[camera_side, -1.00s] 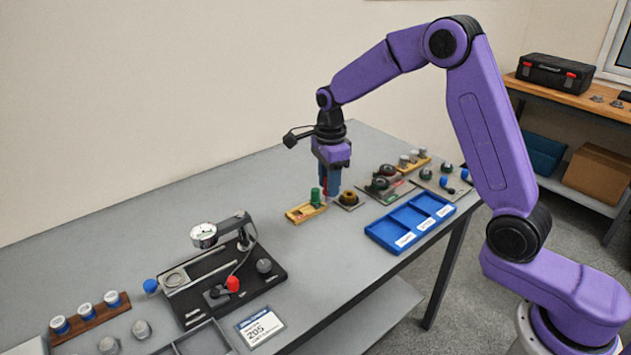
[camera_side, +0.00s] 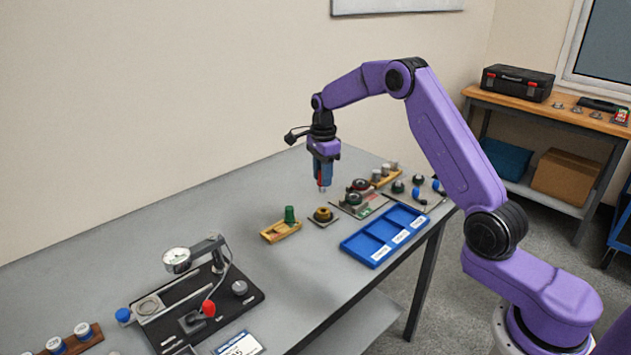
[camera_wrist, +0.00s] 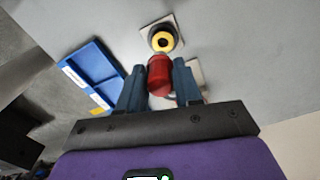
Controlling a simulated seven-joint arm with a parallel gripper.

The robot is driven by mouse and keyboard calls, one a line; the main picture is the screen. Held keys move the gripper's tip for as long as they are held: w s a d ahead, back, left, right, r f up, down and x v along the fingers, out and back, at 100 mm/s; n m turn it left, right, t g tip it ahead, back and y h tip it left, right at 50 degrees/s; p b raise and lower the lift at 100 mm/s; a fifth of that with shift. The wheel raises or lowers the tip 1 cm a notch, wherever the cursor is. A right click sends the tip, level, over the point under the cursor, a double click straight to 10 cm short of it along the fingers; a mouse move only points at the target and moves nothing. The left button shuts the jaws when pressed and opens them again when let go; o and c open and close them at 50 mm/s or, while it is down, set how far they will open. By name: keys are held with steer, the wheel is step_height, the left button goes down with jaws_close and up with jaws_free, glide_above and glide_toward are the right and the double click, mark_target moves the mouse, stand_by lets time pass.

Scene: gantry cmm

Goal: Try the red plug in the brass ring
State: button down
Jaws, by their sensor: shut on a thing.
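My gripper (camera_side: 322,183) is shut on the red plug (camera_wrist: 159,76) and holds it in the air. The plug sits between the two blue fingers in the wrist view, and only a little red shows in the side view. The brass ring (camera_side: 323,212) stands on a small square plate on the table, below the gripper in the side view. In the wrist view the ring (camera_wrist: 163,39) shows its dark hole just beyond the plug's end. Plug and ring are apart.
A yellow holder (camera_side: 272,235) with a green plug (camera_side: 289,214) stands left of the ring. A blue compartment tray (camera_side: 352,247) lies in front to the right. A plate with dark round parts (camera_side: 352,204) is close behind. A dial gauge stand (camera_side: 250,301) is front left.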

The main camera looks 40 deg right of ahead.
mark_target(323, 191)
steer(key=shift+w+d+f, duration=0.15)
steer(key=shift+d+f, duration=0.15)
steer(key=shift+d, duration=0.1)
steer(key=shift+f, duration=2.9)
steer(key=shift+f, duration=0.4)
stand_by(1.2)
steer(key=shift+r, duration=2.5)
steer(key=shift+a, duration=0.1)
